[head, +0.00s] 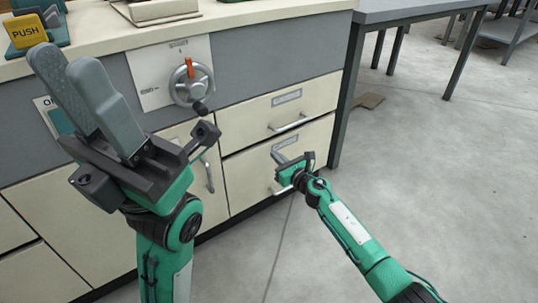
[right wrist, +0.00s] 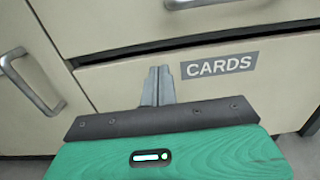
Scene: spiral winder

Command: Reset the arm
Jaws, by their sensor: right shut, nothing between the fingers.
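My left gripper (head: 62,62) is raised at the left of the head view, its two grey fingers side by side in front of the cabinet. The view does not show clearly whether they touch. My right gripper (head: 277,156) is low, in front of the lower drawer; it is shut and empty. In the right wrist view its closed fingers (right wrist: 158,72) point at the drawer front, left of a "CARDS" label (right wrist: 219,64). Whether the tips touch the drawer cannot be told. A round grey dial (head: 191,87) with an orange lever and dark knob is on the cabinet front.
The drawers have metal handles; the upper drawer (head: 280,105) is closed. A yellow "PUSH" button (head: 25,31) stands on the countertop (head: 235,14). A grey table (head: 415,11) is at the right. The floor (head: 450,150) at the right is mostly clear.

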